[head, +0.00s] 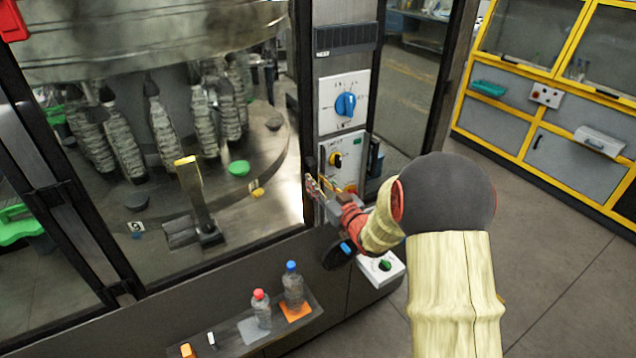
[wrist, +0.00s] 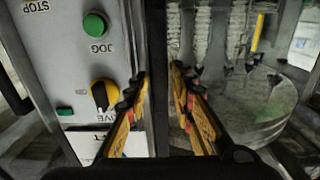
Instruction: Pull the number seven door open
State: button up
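The large glass door panel (head: 215,215) of the machine stands in a dark frame and looks closed in the head view. A small white label (head: 136,226) carries a figure resembling a 9 or 6; I see no readable seven. My gripper (head: 314,188) is at the panel's right-hand edge, beside the control column. In the wrist view my gripper (wrist: 160,80) has its two fingers apart, with a dark upright frame strip (wrist: 158,45) showing between them. I cannot tell whether either finger touches it. No separate door handle is clearly visible; the gripper may hide one.
The control column holds a blue knob (head: 346,104) and a yellow-black switch (head: 335,158); a green JOG button (wrist: 95,25) is left of the fingers in the wrist view. Bottles (head: 292,286) stand on a low shelf (head: 270,335). Open floor (head: 560,260) lies at right.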

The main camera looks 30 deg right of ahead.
jog(key=c, duration=0.3)
grip_shut()
dwell(0.5)
